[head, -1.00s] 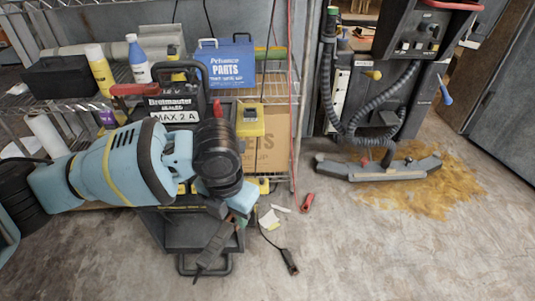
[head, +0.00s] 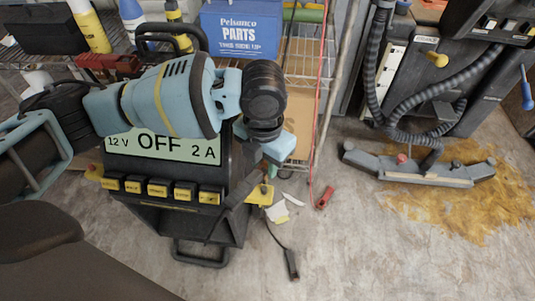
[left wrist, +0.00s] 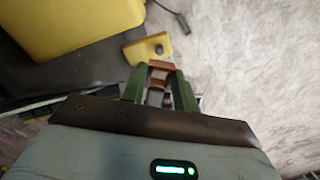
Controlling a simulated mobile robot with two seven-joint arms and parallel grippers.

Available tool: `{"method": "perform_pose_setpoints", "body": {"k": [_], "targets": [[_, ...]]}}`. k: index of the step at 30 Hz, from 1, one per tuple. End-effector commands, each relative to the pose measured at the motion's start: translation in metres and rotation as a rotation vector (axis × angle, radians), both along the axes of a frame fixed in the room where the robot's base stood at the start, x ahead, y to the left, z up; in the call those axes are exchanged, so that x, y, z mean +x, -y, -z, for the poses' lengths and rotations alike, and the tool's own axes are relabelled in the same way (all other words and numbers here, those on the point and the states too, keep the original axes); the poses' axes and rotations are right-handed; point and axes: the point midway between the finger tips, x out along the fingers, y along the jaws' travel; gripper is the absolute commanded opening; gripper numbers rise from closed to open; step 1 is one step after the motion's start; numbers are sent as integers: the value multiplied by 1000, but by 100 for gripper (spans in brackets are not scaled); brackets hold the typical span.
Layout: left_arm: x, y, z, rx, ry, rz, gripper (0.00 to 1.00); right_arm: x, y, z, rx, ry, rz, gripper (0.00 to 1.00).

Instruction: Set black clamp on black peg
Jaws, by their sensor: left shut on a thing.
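My left gripper (head: 258,172) reaches in from the left over the charger's right side. It is shut on the black clamp (head: 230,207), a dark, long shape hanging tilted down to the left. In the left wrist view, copper-coloured jaws (left wrist: 160,65) show between the green finger-like parts. A yellow bracket (head: 261,195) sticks out at the charger's right, and it shows in the left wrist view (left wrist: 137,50) with a short black peg (left wrist: 160,49) on it. The jaws are close to the peg; I cannot tell whether they touch. My right gripper is not in view.
The black charger (head: 225,165) has an OFF display and several yellow buttons. A red clamp (head: 325,198) and a black cable end (head: 291,264) lie on the floor. A shelf with a blue parts box (head: 241,30) stands behind. A floor machine's head (head: 420,172) lies right.

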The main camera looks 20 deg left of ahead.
Motion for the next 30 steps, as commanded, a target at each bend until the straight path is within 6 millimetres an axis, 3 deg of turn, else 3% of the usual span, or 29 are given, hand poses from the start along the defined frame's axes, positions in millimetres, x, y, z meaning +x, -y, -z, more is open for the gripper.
{"method": "perform_pose_setpoints", "body": {"k": [12, 30], "targets": [[0, 0, -3, -1, 5, -1, 1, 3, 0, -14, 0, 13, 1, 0], [0, 0, 50, -2, 3, 0, 1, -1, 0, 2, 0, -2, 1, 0]]}}
